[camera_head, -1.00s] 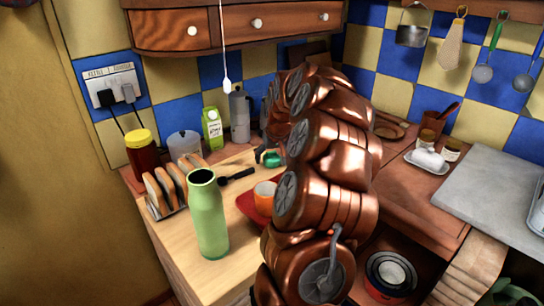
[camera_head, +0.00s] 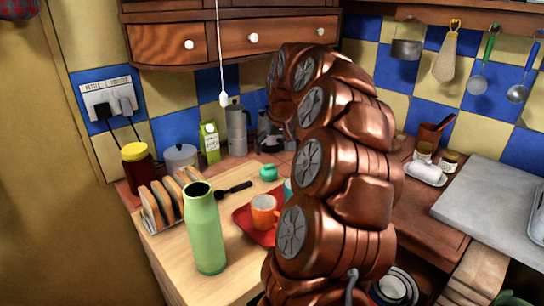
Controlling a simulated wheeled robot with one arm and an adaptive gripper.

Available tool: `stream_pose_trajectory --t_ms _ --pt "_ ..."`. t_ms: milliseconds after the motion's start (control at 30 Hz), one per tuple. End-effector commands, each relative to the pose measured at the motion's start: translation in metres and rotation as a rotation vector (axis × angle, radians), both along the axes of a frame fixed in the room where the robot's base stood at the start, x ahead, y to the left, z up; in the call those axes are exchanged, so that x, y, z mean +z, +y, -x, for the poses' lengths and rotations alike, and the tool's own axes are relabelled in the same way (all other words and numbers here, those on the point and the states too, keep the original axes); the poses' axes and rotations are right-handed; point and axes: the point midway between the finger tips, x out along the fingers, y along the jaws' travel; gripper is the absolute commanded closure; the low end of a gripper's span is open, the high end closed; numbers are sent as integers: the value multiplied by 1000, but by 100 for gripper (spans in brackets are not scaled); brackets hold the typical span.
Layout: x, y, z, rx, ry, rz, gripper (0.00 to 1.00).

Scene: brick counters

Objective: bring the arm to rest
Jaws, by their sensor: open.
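My copper-coloured arm rises from the bottom centre, bends over at the top and points away over the back of the counter. No held object shows.
A toast rack (camera_head: 160,205), a yellow-lidded jar (camera_head: 137,165), a carton (camera_head: 209,142) and a moka pot (camera_head: 237,130) crowd the left counter. A pull cord (camera_head: 223,98) hangs left of the arm. Wooden drawers (camera_head: 220,42) overhang the back. A grey slab (camera_head: 490,200) lies right.

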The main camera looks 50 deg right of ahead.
Motion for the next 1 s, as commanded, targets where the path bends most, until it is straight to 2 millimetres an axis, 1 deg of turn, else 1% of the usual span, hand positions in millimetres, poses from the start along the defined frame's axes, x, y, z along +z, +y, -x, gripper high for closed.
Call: stream_pose_trajectory --t_ms 100,200,1000 --pt "6 2 3 0 0 -1 14" --pt "8 2 3 0 1 -2 14" --pt "8 2 3 0 0 0 14"
